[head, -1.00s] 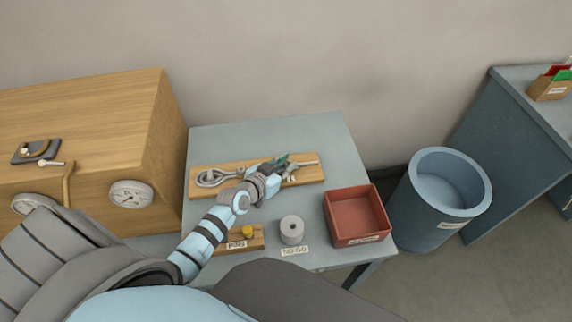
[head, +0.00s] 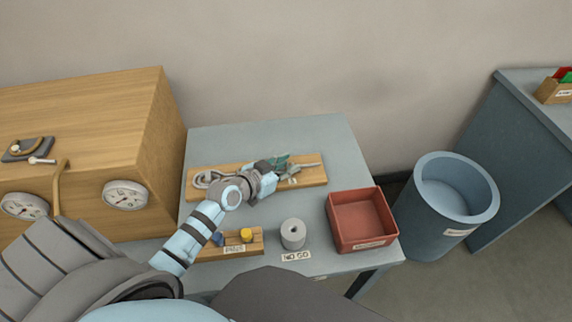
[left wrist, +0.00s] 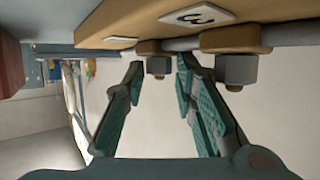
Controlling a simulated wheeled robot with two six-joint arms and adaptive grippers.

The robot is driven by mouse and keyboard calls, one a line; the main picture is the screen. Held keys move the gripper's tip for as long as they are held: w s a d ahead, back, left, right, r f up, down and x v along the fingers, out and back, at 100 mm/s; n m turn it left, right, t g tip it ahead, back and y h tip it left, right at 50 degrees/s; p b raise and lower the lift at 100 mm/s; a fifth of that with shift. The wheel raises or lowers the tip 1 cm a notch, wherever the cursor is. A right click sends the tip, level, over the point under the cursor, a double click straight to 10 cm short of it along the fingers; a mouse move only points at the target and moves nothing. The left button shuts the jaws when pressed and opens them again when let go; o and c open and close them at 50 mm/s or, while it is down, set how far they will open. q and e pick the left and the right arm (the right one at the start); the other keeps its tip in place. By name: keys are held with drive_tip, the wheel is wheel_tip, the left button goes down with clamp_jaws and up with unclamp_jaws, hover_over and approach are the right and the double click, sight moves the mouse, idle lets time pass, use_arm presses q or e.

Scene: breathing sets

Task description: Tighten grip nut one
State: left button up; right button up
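A wooden board (head: 205,190) on the grey table carries a metal rope eye (head: 203,180) at its left and a rod or rope end at its right. In the left wrist view the board (left wrist: 270,35) runs along the top, with a numbered tag (left wrist: 198,15) and two hex nuts with bolt ends, one nearer the middle (left wrist: 158,66) and one further right (left wrist: 236,71). My left gripper (left wrist: 160,64) is open, its teal fingertips on either side of the middle nut; contact cannot be told. It also shows over the board in the head view (head: 276,165). My right gripper is out of view.
A blue bin (head: 445,200) is at the right, a wooden cabinet with gauges (head: 90,140) at the left.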

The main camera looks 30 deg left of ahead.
use_arm(q)
drive_tip(key=v, duration=1.2)
